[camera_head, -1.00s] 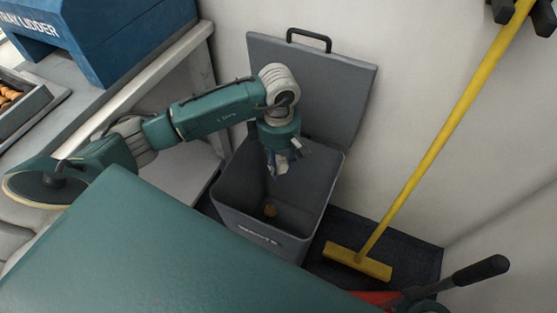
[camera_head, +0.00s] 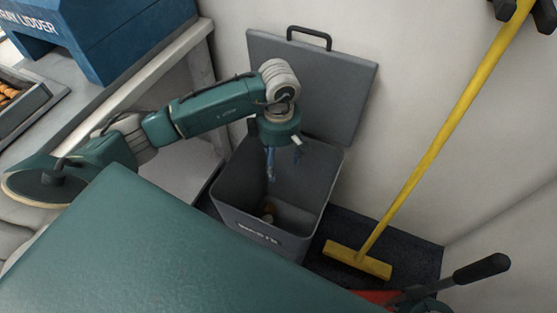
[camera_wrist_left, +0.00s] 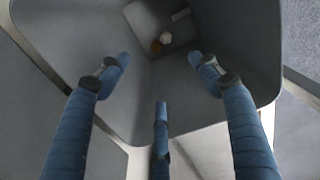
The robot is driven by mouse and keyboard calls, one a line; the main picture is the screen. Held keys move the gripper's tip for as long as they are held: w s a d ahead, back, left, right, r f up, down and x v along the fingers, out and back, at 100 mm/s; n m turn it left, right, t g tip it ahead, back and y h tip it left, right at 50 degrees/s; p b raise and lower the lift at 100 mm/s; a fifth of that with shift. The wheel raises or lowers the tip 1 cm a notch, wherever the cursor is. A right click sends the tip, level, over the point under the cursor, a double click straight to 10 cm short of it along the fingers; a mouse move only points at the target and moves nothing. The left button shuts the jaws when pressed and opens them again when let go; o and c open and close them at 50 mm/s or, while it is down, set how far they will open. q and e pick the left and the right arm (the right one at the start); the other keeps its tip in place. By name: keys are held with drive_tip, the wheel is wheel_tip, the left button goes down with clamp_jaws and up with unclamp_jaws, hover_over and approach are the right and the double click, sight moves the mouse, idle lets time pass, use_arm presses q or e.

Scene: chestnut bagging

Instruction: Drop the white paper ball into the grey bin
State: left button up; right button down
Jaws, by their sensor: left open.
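The grey bin (camera_head: 228,190) stands on the floor against the wall with its lid (camera_head: 335,85) swung up. My left gripper (camera_head: 271,165) points down into the bin's mouth. Its blue fingers (camera_wrist_left: 158,72) are spread open with nothing between them in the left wrist view. The white paper ball (camera_wrist_left: 165,38) lies on the bin's floor, below and apart from the fingers. It is beside a small brown object (camera_wrist_left: 156,47). In the head view the two are small and hard to separate. My right gripper is not in view.
A yellow broom (camera_head: 420,165) leans on the wall right of the bin, its head on a dark mat (camera_head: 420,258). A worktop (camera_head: 140,85) with a blue machine (camera_head: 120,35) stands at left. A black handle (camera_head: 482,269) juts in at lower right.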

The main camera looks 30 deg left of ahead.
use_arm(q)
wheel_tip(320, 180, up, 11)
idle(0.3)
idle(0.4)
